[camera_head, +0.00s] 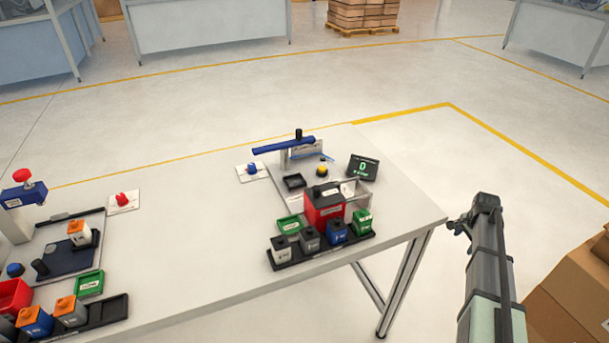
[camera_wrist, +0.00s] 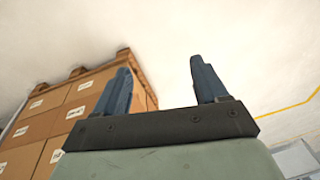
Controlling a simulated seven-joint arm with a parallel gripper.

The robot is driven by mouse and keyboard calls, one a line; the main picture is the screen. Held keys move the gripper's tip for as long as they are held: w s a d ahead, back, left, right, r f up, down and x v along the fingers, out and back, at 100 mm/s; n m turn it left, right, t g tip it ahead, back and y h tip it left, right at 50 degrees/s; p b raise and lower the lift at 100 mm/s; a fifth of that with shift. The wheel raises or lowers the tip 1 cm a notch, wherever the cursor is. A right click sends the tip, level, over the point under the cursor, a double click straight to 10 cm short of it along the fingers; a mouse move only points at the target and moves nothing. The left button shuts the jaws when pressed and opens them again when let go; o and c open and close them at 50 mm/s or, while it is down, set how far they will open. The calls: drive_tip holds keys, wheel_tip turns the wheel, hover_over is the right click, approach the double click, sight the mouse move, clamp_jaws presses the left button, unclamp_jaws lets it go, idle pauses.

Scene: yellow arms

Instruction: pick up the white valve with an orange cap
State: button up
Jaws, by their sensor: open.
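The white valve with an orange cap (camera_head: 80,236) stands upright on a dark blue fixture (camera_head: 62,262) at the left of the table in the head view. My gripper (camera_wrist: 161,66) shows in the wrist view with its two blue-grey fingers apart and nothing between them. In the head view my arm (camera_head: 487,260) is off the table's right end, far from the valve. The valve is not in the wrist view.
Other orange-capped valves, blue (camera_head: 35,321) and grey (camera_head: 70,313), stand in a black tray at the front left. A red-handled press (camera_head: 22,195) is beside the fixture. A red box (camera_head: 324,206) and another tray of parts are at the right. The table's middle is clear.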

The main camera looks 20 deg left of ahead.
drive_tip(key=w+a+r+m+t, duration=0.1)
drive_tip(key=w+a+r, duration=0.45)
drive_tip(key=r, duration=0.35)
drive_tip(key=w+a+r+t, duration=0.1)
drive_tip(key=w+a+r, duration=0.45)
drive_tip(key=r, duration=0.35)
drive_tip(key=s+a+r+n+y, duration=0.1)
drive_tip(key=s+a+r, duration=0.35)
drive_tip(key=a, duration=0.95)
drive_tip(key=s+a+r+n+y, duration=0.1)
drive_tip(key=a+r, duration=0.6)
drive_tip(key=a, duration=0.7)
drive_tip(key=s+a+r+y, duration=0.1)
drive_tip(key=s+a+r, duration=0.3)
drive_tip(key=a, duration=1)
drive_tip(key=s+a+r+n+g, duration=0.1)
drive_tip(key=s+a+r, duration=0.1)
drive_tip(key=s+a, duration=0.45)
drive_tip(key=s+a+r, duration=0.2)
drive_tip(key=s+a, duration=0.1)
drive_tip(key=a, duration=0.6)
drive_tip(key=g, duration=0.6)
approach(77, 222)
drive_tip(key=shift+m+y, duration=0.3)
drive_tip(key=x, duration=0.6)
drive_tip(key=shift+s+d+f, duration=0.1)
drive_tip(key=shift+s+f, duration=0.2)
drive_tip(key=shift+f, duration=0.05)
drive_tip(key=shift+x, duration=2.9)
drive_tip(key=shift+w+d, duration=0.15)
